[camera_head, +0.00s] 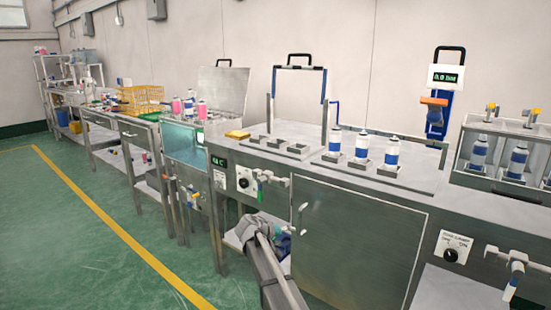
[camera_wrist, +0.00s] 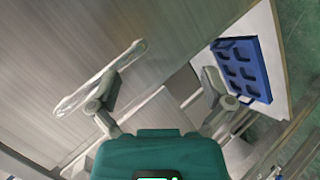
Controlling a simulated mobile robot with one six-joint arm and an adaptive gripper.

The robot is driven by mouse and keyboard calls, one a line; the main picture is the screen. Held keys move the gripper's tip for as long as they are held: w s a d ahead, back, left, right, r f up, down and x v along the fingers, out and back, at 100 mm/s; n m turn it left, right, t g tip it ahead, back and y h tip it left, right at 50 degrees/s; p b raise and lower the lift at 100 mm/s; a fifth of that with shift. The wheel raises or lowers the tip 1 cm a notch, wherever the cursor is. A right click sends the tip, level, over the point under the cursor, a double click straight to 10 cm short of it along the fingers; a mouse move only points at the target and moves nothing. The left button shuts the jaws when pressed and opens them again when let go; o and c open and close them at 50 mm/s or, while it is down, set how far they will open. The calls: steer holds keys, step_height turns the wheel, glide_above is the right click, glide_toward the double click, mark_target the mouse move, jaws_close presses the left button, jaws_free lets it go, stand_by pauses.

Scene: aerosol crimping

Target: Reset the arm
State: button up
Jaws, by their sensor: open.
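My gripper (camera_wrist: 160,95) shows in the wrist view with its two fingers spread wide apart and nothing between them. It points at a grey metal panel (camera_wrist: 130,50). A pale elongated bar, possibly a handle (camera_wrist: 100,78), lies by the left finger in that view; I cannot tell whether they touch. A blue tray with dark slots (camera_wrist: 262,70) shows beyond the right finger. In the head view my arm is low in front of the steel bench, left of the cabinet door (camera_head: 350,245); its fingers are not clear there.
The steel bench (camera_head: 400,192) carries three blue-and-white cans (camera_head: 362,145). Valves (camera_head: 265,178) and a door handle (camera_head: 302,215) stick out of its front. More cans stand in a rack (camera_head: 517,160) at right. A yellow basket (camera_head: 140,98) stands farther left. The green floor (camera_head: 80,230) is clear.

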steer(key=s+d+f+m+g+y, duration=0.1)
steer(key=s+d+f+g+y, duration=0.15)
steer(key=s+d, duration=0.4)
steer(key=s+d+f+m+g+y, duration=0.1)
steer(key=s+d+f+g, duration=0.2)
steer(key=s, duration=0.6)
steer(key=s+d+f+g+y, duration=0.1)
steer(key=s+d+y, duration=0.15)
steer(key=s, duration=0.65)
steer(key=s+d+f+y, duration=0.1)
steer(key=s+y, duration=0.2)
steer(key=s, duration=0.7)
step_height(320, 180, up, 37)
steer(key=p, duration=3.8)
steer(key=shift+w+d+m, duration=0.15)
steer(key=shift+w+m, duration=0.15)
steer(key=shift+w, duration=0.1)
